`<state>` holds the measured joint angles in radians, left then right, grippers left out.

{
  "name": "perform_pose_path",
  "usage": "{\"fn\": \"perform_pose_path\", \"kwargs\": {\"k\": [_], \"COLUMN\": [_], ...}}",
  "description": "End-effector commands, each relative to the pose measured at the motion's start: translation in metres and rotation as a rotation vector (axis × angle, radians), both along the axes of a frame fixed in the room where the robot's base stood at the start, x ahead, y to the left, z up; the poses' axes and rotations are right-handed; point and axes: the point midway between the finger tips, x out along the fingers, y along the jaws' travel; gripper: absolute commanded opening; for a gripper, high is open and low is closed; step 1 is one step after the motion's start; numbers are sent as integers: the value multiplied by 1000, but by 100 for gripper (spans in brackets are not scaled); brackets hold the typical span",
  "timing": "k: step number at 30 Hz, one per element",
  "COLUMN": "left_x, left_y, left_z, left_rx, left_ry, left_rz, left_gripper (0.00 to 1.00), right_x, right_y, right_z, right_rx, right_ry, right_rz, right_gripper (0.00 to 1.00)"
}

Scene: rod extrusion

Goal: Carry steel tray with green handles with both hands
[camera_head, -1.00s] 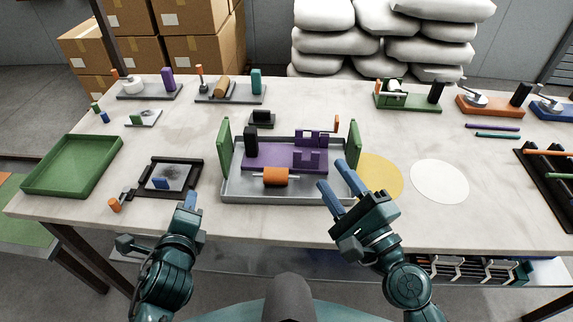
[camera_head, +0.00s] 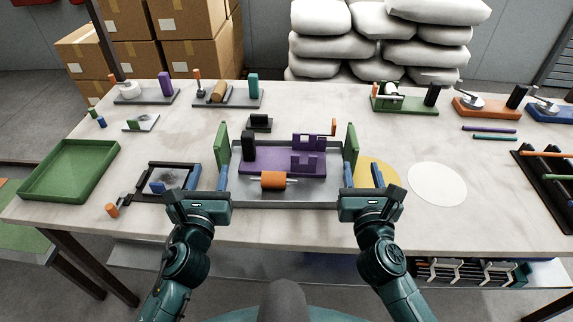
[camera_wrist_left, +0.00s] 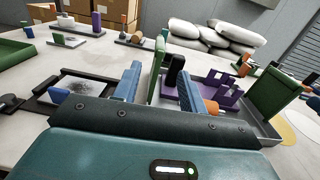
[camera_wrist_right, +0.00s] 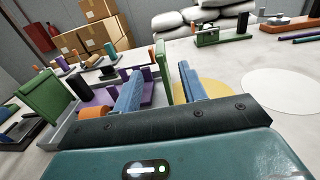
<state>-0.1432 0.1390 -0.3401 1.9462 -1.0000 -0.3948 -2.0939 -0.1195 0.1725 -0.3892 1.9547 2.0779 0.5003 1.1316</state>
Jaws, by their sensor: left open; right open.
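The steel tray (camera_head: 325,192) with green handles lies on the table's middle, holding a purple fixture (camera_head: 285,160) with a black block and an orange roller (camera_head: 272,180). Its left handle (camera_head: 222,148) and right handle (camera_head: 351,150) stand upright. My left gripper (camera_head: 209,178) is open at the tray's left side; in the left wrist view its blue fingers lie to either side of the left handle (camera_wrist_left: 156,70). My right gripper (camera_head: 362,174) is open at the right side; in the right wrist view its fingers lie to either side of the right handle (camera_wrist_right: 164,72). Contact cannot be told.
A black frame (camera_head: 150,182) lies close to the left gripper, with a green bin (camera_head: 70,170) beyond it. A yellow disc (camera_head: 385,170) and white disc (camera_head: 437,183) lie flat to the right. A small black block (camera_head: 260,124) sits behind the tray.

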Motion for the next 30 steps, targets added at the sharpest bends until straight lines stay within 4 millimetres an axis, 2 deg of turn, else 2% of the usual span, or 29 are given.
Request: {"fn": "perform_pose_path", "kwargs": {"k": [9, 15, 21, 30], "left_x": [63, 96, 113, 117], "left_y": [-1, -2, -3, -3], "left_z": [2, 1, 1, 0], "left_rx": [-2, -3, -2, -2], "left_ry": [-2, -1, 0, 0], "left_rz": [2, 1, 1, 1], "left_gripper": [42, 42, 42, 42], "right_x": [63, 96, 113, 117], "right_y": [-2, -3, -3, -3], "right_z": [2, 1, 1, 0], "right_rx": [-2, -2, -1, -1], "right_ry": [-3, -2, -1, 0], "right_rz": [-1, 0, 0, 0], "right_gripper": [42, 42, 42, 42]}}
